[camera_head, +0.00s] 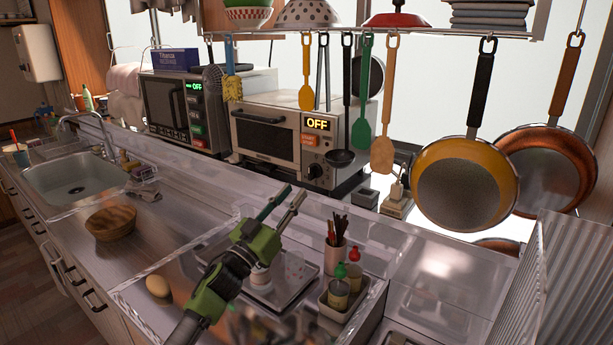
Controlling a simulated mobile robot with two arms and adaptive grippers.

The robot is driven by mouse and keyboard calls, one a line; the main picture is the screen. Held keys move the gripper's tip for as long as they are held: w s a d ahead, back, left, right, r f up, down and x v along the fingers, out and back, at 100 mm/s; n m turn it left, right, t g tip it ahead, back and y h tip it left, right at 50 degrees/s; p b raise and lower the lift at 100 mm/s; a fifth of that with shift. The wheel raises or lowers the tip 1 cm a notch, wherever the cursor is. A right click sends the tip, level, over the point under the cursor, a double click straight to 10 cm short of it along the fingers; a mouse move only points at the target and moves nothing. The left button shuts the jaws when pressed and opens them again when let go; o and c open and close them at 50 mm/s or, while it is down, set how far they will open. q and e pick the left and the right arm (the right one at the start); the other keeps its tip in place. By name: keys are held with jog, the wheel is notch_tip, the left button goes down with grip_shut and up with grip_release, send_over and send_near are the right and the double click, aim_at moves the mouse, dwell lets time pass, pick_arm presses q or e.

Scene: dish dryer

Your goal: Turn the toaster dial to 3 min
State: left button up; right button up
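The toaster (265,135) is a cream box with a dark window, standing behind the counter. Its display (317,123) reads OFF in yellow. Below it are an orange button (309,140) and a round dial (315,171) at the lower right of its front. The dial's markings are too small to read. My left gripper (297,190) is in front of and below the toaster, apart from the dial. Its two fingers point up and right, with a gap between them and nothing held. My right gripper is not in view.
A microwave (172,108) stands left of the toaster. Several utensils hang above, including a black ladle (341,157) close to the dial and a green spatula (362,133). Pans (465,180) hang at right. A clear ledge (340,212) crosses between my gripper and the toaster.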

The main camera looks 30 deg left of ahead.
aim_at(309, 174)
pick_arm(q)
jog(key=p+x, duration=0.1)
jog(key=x, duration=0.6)
jog(key=shift+f, duration=0.1)
grip_shut()
